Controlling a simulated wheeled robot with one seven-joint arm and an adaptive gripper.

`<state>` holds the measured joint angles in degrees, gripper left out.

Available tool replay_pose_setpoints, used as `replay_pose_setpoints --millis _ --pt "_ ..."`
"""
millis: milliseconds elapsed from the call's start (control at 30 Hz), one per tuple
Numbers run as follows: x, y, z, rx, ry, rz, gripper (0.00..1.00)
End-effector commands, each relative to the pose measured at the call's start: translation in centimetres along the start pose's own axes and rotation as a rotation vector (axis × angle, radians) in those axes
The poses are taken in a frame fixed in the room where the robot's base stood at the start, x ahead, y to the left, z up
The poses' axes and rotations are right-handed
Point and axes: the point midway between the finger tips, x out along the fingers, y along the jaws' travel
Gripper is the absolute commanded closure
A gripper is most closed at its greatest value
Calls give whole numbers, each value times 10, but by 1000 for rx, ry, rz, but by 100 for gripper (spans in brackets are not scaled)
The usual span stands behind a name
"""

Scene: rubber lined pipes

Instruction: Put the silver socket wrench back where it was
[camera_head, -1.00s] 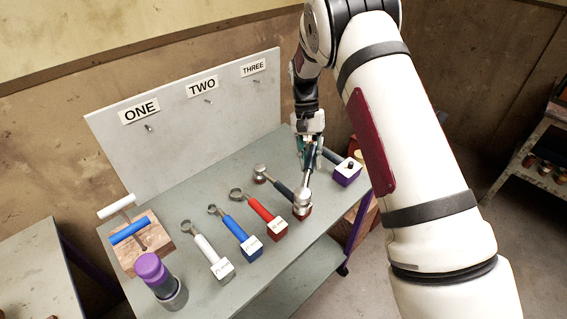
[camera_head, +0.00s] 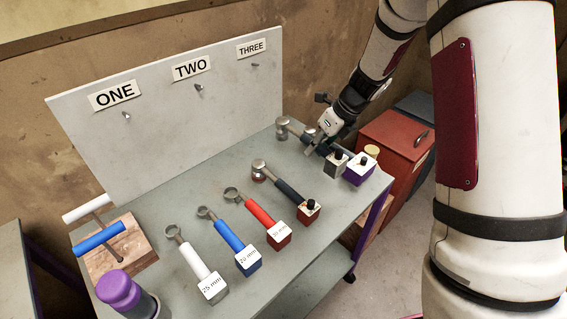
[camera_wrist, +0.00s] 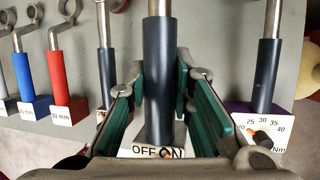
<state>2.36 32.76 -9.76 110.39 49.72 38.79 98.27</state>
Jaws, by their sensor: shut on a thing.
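The silver socket wrench has a dark handle (camera_wrist: 158,85), a metal head (camera_head: 283,127) and a grey block (camera_head: 337,164) with a black knob. My gripper (camera_head: 321,143) is shut around its handle at the right of the table. In the wrist view the green-padded fingers (camera_wrist: 170,80) flank the handle, and an OFF/ON label shows on the block. The wrench lies about flat at table level, between the red-block wrench (camera_head: 290,191) and the purple-block wrench (camera_head: 361,170). Whether it touches the table is unclear. My gripper hides part of its handle.
Red (camera_head: 260,213), blue (camera_head: 230,235) and white-handled (camera_head: 195,262) wrenches lie leftward on the grey table (camera_head: 180,190). A pegboard (camera_head: 170,120) labelled ONE, TWO, THREE stands behind. A wooden block with a T-handle (camera_head: 120,262) and a purple-capped cylinder (camera_head: 119,290) stand at left.

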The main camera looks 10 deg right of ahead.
Motion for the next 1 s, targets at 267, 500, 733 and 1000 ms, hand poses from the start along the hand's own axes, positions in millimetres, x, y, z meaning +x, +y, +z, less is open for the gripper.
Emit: replay_pose_setpoints --millis 267,500,733,1000 --pt "1 0 0 -1 0 0 100" --pt "32 -7 -14 1 3 2 100" --pt "51 -11 -21 -2 1 2 100" --pt "83 -18 -35 -2 1 2 100"
